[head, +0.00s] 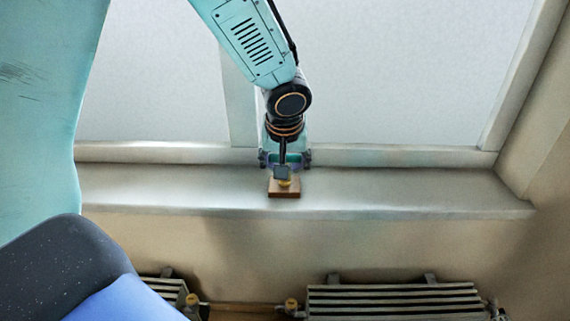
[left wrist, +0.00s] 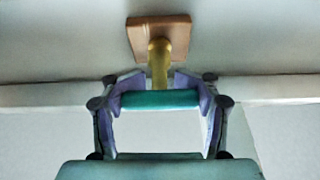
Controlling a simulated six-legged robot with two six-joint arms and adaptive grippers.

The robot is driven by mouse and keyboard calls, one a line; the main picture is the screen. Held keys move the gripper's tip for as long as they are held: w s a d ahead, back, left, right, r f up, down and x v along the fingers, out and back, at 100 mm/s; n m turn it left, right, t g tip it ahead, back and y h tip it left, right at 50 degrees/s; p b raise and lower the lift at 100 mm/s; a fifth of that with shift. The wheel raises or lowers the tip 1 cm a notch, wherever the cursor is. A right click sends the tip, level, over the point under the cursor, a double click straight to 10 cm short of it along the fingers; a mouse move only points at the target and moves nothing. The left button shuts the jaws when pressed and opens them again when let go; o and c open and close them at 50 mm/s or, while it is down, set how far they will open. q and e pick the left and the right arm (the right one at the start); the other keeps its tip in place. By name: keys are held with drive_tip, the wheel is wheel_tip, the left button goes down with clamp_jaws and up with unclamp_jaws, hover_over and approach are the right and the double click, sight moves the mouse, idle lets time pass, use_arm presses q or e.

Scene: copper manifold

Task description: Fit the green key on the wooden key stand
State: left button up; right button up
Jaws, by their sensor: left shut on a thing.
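The wooden key stand (head: 275,193) is a small brown block on the window sill, with a yellow brass-coloured part (head: 285,183) at its middle. In the left wrist view the stand (left wrist: 142,42) is at the top, and the brass part (left wrist: 159,62) runs from it down towards the green key. The green key (left wrist: 160,99) shows as a green bar between the fingers of my left gripper (left wrist: 160,92), which is shut on it. In the head view my left gripper (head: 285,160) is right at the stand, and the key is mostly hidden. I cannot tell whether key and stand touch. My right gripper is out of view.
The sill (head: 400,190) is clear on both sides of the stand. Frosted window panes (head: 400,70) rise behind it. Below its front edge are slatted radiators (head: 395,300) with brass valves (head: 291,304).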

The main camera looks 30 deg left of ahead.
use_arm(q)
drive_tip(key=shift+f+b, duration=0.3)
drive_tip(key=o, duration=1.3)
drive_tip(key=shift+r, duration=0.15)
drive_tip(key=v, duration=1.1)
drive_tip(key=shift+d+r, duration=0.1)
drive_tip(key=shift+r, duration=0.25)
drive_tip(key=shift+s, duration=0.15)
drive_tip(key=shift+f, duration=0.15)
drive_tip(key=x, duration=1.1)
drive_tip(key=shift+f, duration=0.35)
drive_tip(key=shift+r, duration=0.2)
